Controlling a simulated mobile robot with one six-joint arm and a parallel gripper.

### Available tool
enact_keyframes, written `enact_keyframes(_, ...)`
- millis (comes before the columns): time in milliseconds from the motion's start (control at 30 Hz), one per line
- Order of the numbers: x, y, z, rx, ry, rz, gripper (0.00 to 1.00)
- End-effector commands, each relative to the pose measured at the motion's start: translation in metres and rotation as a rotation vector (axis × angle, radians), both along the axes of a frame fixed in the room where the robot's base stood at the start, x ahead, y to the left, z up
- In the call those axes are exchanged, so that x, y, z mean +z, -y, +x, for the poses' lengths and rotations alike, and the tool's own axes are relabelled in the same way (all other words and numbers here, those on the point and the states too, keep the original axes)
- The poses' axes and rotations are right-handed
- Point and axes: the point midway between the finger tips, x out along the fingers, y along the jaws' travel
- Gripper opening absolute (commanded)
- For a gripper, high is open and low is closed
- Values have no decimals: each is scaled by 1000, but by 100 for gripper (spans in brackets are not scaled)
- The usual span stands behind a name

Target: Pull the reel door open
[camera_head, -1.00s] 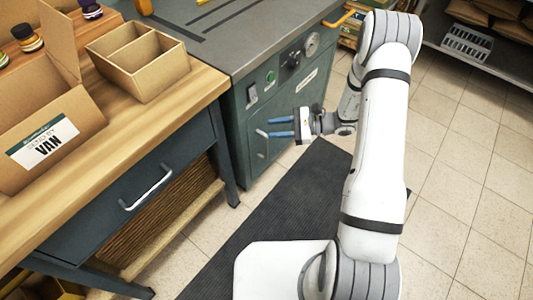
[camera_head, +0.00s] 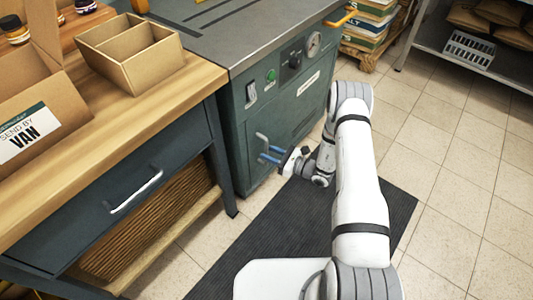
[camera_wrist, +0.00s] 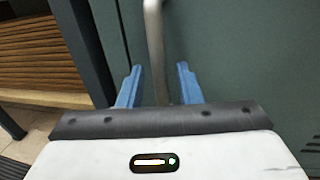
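The reel door (camera_head: 300,125) is a dark green panel low on the front of the green machine cabinet. It appears closed. Its upright metal handle (camera_wrist: 154,40) shows in the wrist view, running down between my two blue fingers. My gripper (camera_head: 268,153) is at the door, pointing at it, with the fingers on either side of the handle. In the wrist view my gripper (camera_wrist: 159,84) is open, with a gap between the handle and each finger. In the head view the handle is partly hard to separate from the fingers.
A workbench with a drawer handle (camera_head: 136,192) stands at the left, carrying an open cardboard box (camera_head: 150,70) and a van-labelled carton (camera_head: 30,135). A dark mat (camera_head: 240,240) lies on the tiled floor. The floor to the right is clear up to a shelf (camera_head: 425,55).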

Motion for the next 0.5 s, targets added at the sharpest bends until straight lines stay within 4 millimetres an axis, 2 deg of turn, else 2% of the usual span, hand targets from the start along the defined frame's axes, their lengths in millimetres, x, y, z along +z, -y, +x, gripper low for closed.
enact_keyframes(200, 0, -15, 8, 1, 2, 0, 32)
enact_keyframes(433, 0, -15, 8, 1, 1, 0, 32)
enact_keyframes(500, 0, -15, 8, 1, 1, 0, 28)
